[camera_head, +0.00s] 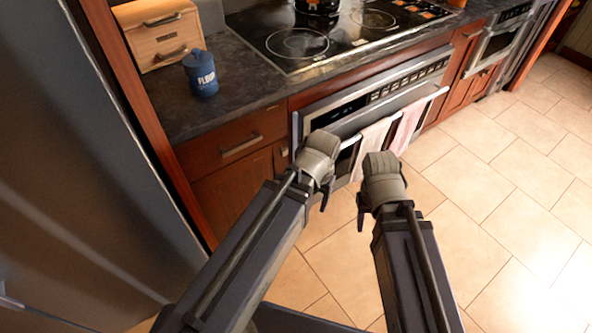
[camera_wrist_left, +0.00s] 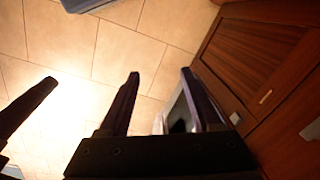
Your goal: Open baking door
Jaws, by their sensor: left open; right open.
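The oven (camera_head: 352,118) is built in below the cooktop, with a steel front and a dark control strip. Its door looks shut, though my arms hide its lower part. A long bar handle (camera_head: 437,95) runs across the door, with a white towel and a pink towel (camera_head: 406,128) hanging on it. My left gripper (camera_head: 310,190) is open and empty, in front of the oven's left end; I cannot tell if it touches. Its fingers show apart in the left wrist view (camera_wrist_left: 160,90). My right gripper (camera_head: 384,205) is open, to the right of the left one, before the towels.
A dark counter (camera_head: 230,85) holds a blue flour canister (camera_head: 201,73) and a wooden bread box (camera_head: 163,33). A drawer (camera_head: 236,143) and cabinet adjoin the oven's left. A large grey appliance (camera_head: 70,150) stands close at left. The tiled floor (camera_head: 500,180) at right is clear.

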